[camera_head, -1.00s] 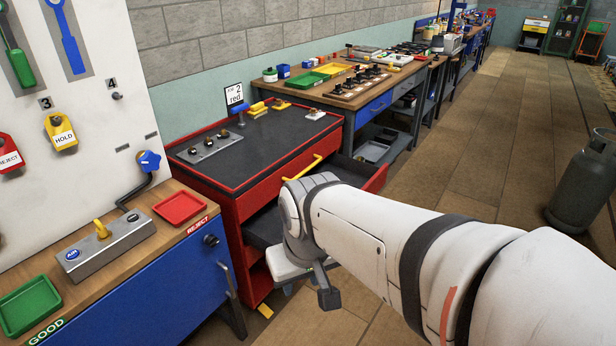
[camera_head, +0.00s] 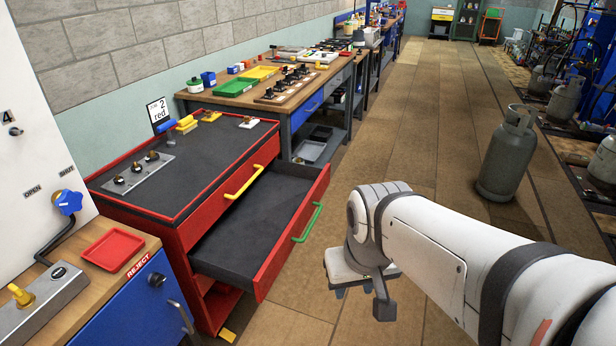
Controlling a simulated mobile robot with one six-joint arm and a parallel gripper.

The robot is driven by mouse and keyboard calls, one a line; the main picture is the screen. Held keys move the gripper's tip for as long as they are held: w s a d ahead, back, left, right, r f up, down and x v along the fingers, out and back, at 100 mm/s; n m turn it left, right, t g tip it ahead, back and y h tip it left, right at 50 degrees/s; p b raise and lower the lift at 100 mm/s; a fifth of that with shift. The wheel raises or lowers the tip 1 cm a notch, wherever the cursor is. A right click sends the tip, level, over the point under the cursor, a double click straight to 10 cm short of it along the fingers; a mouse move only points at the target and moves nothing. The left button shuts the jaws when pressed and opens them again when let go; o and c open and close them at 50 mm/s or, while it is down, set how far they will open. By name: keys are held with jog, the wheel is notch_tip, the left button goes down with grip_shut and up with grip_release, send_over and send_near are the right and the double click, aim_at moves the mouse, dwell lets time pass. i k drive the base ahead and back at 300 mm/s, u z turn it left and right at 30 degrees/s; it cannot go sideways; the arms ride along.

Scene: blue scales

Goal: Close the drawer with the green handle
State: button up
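The red drawer (camera_head: 322,186) with the green handle (camera_head: 308,222) is pulled far out of the red cabinet (camera_head: 185,240). Its dark inside looks empty. A red drawer front with a yellow handle (camera_head: 244,181) sits above it and is shut. My gripper (camera_head: 366,292) is low, to the right of the open drawer and in front of the green handle, apart from it in the picture. The gripper points down and away, and its fingers are mostly hidden, so its opening does not show.
A gas cylinder (camera_head: 508,155) stands on the floor at the right. A blue cabinet with a red tray (camera_head: 113,249) is at the lower left. Wooden workbenches (camera_head: 262,103) run along the wall behind. The floor (camera_head: 420,140) beyond the drawer is clear.

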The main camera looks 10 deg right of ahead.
aim_at(249, 244)
jog(key=u, duration=0.05)
jog(key=i, duration=1)
jog(key=z, duration=0.1)
